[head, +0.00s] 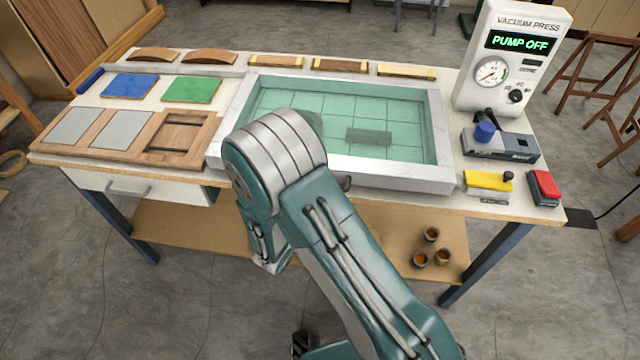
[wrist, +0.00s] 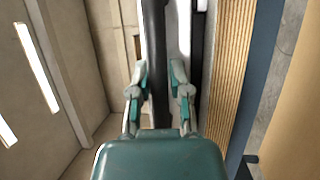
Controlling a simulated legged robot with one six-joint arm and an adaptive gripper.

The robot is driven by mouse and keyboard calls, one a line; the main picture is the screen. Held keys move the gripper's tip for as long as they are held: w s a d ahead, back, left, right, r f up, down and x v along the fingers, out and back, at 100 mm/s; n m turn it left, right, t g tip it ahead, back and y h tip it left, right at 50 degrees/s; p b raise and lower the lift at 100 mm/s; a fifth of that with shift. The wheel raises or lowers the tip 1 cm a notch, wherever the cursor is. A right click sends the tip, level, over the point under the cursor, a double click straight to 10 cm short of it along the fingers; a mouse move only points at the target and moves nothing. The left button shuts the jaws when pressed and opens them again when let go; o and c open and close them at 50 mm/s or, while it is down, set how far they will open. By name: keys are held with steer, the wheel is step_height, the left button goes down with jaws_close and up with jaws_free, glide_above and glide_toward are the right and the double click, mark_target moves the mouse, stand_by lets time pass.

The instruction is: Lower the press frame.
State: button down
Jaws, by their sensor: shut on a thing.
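The press frame (head: 395,177) is a pale rectangular frame with a see-through green sheet (head: 380,105) across it. It looks level, lying over the middle of the bench; I cannot tell whether a gap is left under it. A dark block shape shows through the sheet. A dark handle end (head: 347,183) shows at the frame's front edge, beside my arm. In the wrist view my gripper (wrist: 163,88) has its two fingers closed around a dark bar (wrist: 155,45), which looks like this handle. My arm hides the gripper and the frame's front left part in the head view.
The vacuum press unit (head: 520,55) reads PUMP OFF at the back right. A grey device with a blue knob (head: 485,132), a yellow block (head: 488,181) and a red-topped block (head: 544,187) stand at the right. Blue (head: 130,86) and green (head: 191,89) panels lie at the left.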

steer(key=shift+s+d+f, duration=0.1)
steer(key=shift+s+f, duration=0.1)
steer(key=shift+f, duration=0.3)
steer(key=c, duration=0.7)
jaws_free()
steer(key=shift+o, duration=0.5)
steer(key=shift+w+a, duration=0.1)
steer(key=shift+a, duration=0.15)
steer(key=v, duration=1.2)
steer(key=shift+r, duration=0.1)
